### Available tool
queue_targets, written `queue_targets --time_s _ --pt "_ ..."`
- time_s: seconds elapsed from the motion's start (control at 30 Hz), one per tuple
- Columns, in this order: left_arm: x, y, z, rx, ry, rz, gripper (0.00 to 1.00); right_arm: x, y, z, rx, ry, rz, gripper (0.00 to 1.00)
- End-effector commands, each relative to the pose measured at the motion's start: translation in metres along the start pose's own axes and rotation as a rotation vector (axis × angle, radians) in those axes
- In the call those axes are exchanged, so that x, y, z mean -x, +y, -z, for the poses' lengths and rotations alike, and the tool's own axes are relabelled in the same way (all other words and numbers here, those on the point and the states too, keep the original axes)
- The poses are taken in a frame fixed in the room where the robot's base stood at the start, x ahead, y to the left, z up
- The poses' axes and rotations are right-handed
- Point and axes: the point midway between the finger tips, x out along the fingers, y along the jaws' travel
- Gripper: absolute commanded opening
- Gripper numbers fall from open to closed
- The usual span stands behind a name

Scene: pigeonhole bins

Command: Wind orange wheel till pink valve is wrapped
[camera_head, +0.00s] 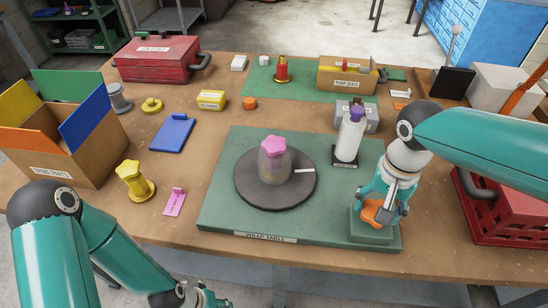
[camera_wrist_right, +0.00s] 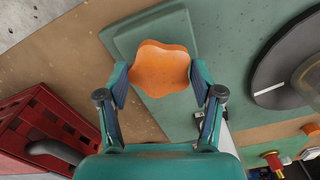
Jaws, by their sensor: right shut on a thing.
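The orange wheel (camera_head: 378,213) sits on a green block at the right front of the green wrap table board (camera_head: 225,205). My right gripper (camera_head: 384,206) is shut on it; the right wrist view shows the lobed wheel (camera_wrist_right: 160,68) between both fingers. The pink valve (camera_head: 272,145) stands upright at the middle of the dark round turntable (camera_head: 250,196). Its pink top is bare, and a see-through greyish layer surrounds its lower part. A white roll (camera_head: 350,138) stands upright behind right of the turntable. My left gripper (camera_head: 200,298) is partly cut off at the bottom edge, its fingers unclear.
A red crate (camera_head: 485,220) stands right of the board. Left are an open cardboard box (camera_head: 50,158), a yellow valve (camera_head: 133,182), a pink tag (camera_head: 174,203) and a blue clipboard (camera_head: 173,134). A red toolbox (camera_head: 150,65) and a parts bin (camera_head: 345,76) stand at the back.

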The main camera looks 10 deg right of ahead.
Motion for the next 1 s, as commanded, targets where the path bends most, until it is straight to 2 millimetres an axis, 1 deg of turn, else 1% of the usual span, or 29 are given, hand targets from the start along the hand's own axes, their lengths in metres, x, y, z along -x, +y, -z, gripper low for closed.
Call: queue_targets --time_s 0.03,0.07,0.1,0.17,0.47,0.57,1.0 --pt "-0.003 -0.001 0.0 0.0 0.0 0.0 0.4 -0.001 0.0 0.0 -0.069 0.001 0.0 0.24" --pt "-0.002 -0.001 0.0 0.0 0.0 0.0 0.4 0.0 0.0 0.0 -0.077 0.001 0.0 0.69" --pt "-0.002 -0.001 0.0 0.0 0.0 0.0 0.4 0.001 0.0 0.0 -0.072 0.0 0.0 0.76" --pt "-0.002 -0.001 0.0 0.0 0.0 0.0 0.4 0.001 0.0 0.0 -0.07 0.0 0.0 0.85" --pt "-0.001 0.0 0.0 0.0 0.0 0.0 0.4 0.001 0.0 0.0 -0.069 0.0 0.0 0.85" --pt "0.003 0.001 0.0 0.0 0.0 0.0 0.4 0.005 0.0 0.0 -0.068 0.0 0.0 0.85" --pt "0.043 0.015 0.0 0.0 0.0 0.0 0.4 0.056 0.0 0.0 -0.067 0.0 0.0 0.85"
